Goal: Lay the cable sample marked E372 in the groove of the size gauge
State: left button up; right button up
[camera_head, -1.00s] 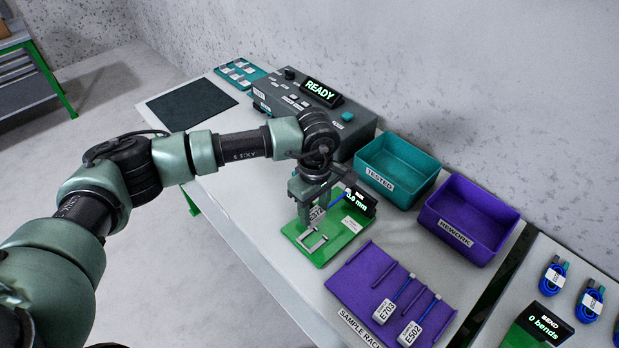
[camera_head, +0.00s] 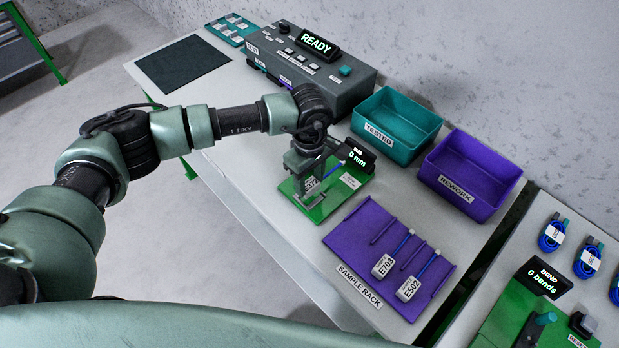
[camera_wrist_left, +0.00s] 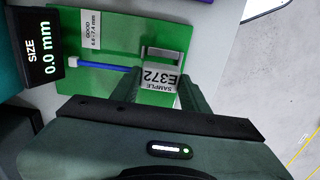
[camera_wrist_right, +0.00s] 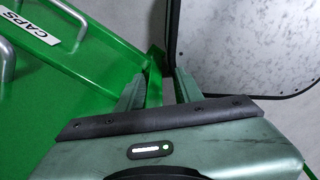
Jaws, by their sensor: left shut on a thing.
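My left gripper (camera_head: 308,182) is shut on the sample tag marked E372 (camera_wrist_left: 160,78). It holds the sample over the green plate of the size gauge (camera_head: 340,197), close to the silver bracket (camera_wrist_left: 165,53). The blue cable (camera_wrist_left: 90,62) runs from the tag towards the gauge display (camera_wrist_left: 40,52), which reads 0.0 mm. I cannot tell whether the cable touches the groove; the gripper hides part of the gauge. My right gripper (camera_wrist_right: 160,76) is open, away from the bench, beside green metalwork.
The purple sample rack (camera_head: 350,235) holds samples E703 (camera_head: 383,266) and E502 (camera_head: 408,288). The teal TESTED bin (camera_head: 395,125) and purple REWORK bin (camera_head: 470,175) stand behind. The tester (camera_head: 310,65) shows READY. A CAPS label (camera_wrist_right: 30,27) is near my right gripper.

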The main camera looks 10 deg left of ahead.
dwell(0.6)
pick_arm(q)
jog(key=shift+f, duration=0.1)
jog(key=shift+b, duration=0.35)
jog(key=shift+b, duration=0.35)
dwell(0.4)
jog(key=shift+f+b, duration=1.45)
jog(key=shift+b, duration=0.2)
dwell(1.1)
jog(key=o, duration=1.5)
jog(key=shift+r, duration=0.15)
